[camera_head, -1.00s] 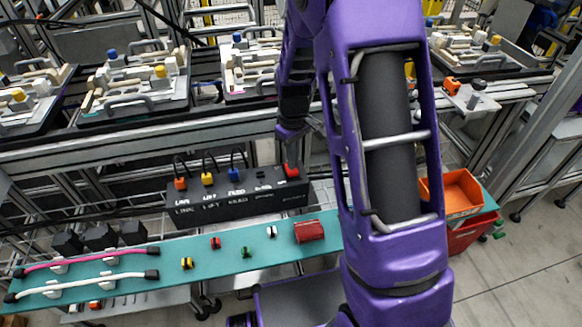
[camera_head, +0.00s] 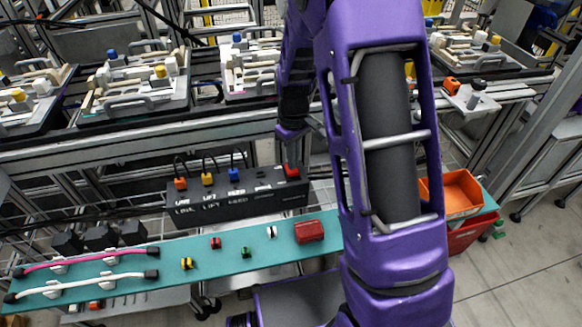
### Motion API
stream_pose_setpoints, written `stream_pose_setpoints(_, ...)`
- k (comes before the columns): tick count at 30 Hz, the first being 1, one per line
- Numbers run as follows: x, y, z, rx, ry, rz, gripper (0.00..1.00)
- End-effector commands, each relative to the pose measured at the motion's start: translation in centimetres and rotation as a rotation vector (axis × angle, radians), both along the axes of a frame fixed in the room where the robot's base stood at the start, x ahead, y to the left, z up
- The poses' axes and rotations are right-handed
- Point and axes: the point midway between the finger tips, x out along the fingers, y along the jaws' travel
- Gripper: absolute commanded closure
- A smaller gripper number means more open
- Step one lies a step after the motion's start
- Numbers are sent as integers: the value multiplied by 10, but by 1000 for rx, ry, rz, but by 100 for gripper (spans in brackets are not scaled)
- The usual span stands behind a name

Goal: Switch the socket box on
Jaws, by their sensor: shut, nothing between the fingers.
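The socket box (camera_head: 240,206) is a long dark box with white lettering, standing behind the teal shelf. Orange, yellow and blue plugs (camera_head: 207,179) with looped cables sit in its top toward the left. A red switch (camera_head: 292,171) is on top at its right end. My gripper (camera_head: 290,160) is shut and empty, pointing down right at the red switch. It is small and dark here, and I cannot tell whether the fingertips touch the switch. Whether the switch is on or off does not show.
The teal shelf (camera_head: 120,275) in front holds pink and white cables, small coloured parts and a red block (camera_head: 309,231). An orange bin (camera_head: 455,192) stands at right. Pallets with fixtures (camera_head: 135,80) line the conveyor behind. My purple arm hides the middle right.

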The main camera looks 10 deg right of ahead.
Motion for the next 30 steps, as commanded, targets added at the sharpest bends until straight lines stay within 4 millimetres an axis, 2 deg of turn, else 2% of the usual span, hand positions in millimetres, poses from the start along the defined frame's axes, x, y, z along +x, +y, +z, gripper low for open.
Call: stream_pose_setpoints(30, 0, 0, -10, 0, 1, 0, 100)
